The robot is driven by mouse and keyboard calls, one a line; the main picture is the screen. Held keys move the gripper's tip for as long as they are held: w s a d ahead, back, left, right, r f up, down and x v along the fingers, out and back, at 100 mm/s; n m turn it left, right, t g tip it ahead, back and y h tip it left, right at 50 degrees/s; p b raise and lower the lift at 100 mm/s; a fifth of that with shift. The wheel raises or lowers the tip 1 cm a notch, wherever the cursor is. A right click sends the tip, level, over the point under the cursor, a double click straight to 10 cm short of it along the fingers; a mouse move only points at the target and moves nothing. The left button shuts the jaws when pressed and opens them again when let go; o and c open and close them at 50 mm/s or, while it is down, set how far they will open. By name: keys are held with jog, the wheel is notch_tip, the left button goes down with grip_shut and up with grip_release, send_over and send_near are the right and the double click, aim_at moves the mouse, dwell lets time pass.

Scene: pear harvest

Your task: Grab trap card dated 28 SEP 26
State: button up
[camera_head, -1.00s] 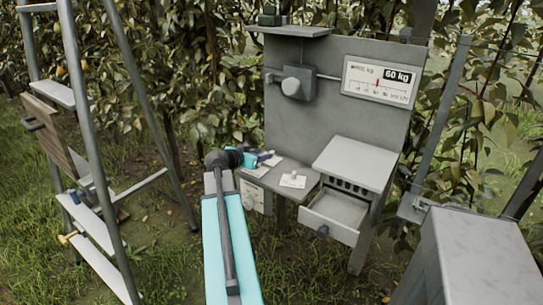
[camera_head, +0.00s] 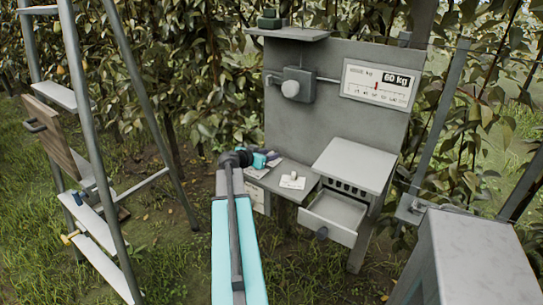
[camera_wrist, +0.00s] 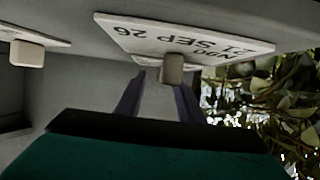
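In the wrist view, a white card (camera_wrist: 205,38) reads "21 SEP 26" upside down and carries a pale block-like grip (camera_wrist: 172,69). A second white card (camera_wrist: 52,36) with a similar grip shows at the left edge; its date is not readable. No card reading 28 SEP 26 is legible. My gripper (camera_wrist: 158,92) has its dark fingers apart, close to the first card's grip; I cannot tell whether they touch it. In the head view, my gripper (camera_head: 272,157) is over the shelf's left part, partly hiding a card there. Another card (camera_head: 292,181) lies to its right.
The grey shelf (camera_head: 277,190) adjoins a cabinet with an open, empty drawer (camera_head: 337,209) at the right. A grey back panel (camera_head: 330,115) with a scale stands behind. A ladder (camera_head: 75,130) is at the left and a grey box (camera_head: 478,260) at the front right.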

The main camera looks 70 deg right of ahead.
jog(key=shift+d+f, duration=0.2)
jog(key=shift+d, duration=0.15)
dwell(0.3)
grip_shut()
